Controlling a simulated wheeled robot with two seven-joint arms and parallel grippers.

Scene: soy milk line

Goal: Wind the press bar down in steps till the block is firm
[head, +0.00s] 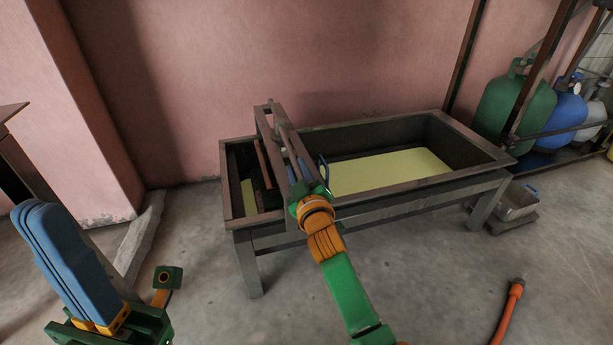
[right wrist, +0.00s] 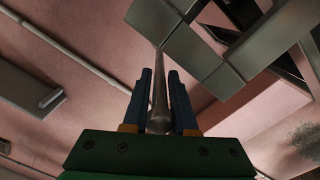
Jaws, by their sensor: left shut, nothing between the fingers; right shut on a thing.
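A dark metal trough (head: 481,160) on legs stands in the middle of the head view. A pale yellow block (head: 388,172) lies flat in its wide right part, and a smaller yellow patch shows in the narrow left part. A press frame (head: 264,125) stands across the trough. My right gripper (head: 308,168) reaches in at this frame. In the right wrist view its blue fingers (right wrist: 160,90) are shut on a metal rod, the press bar (right wrist: 159,108), which runs up to grey square beams. My left gripper (head: 40,208) is shut and empty at lower left, away from the trough.
A pink wall is close behind the trough. Green (head: 505,105) and blue (head: 562,122) gas cylinders stand at the right behind a rail. A metal bin (head: 518,203) sits on the floor near the trough's right leg. An orange hose end (head: 516,289) is at lower right.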

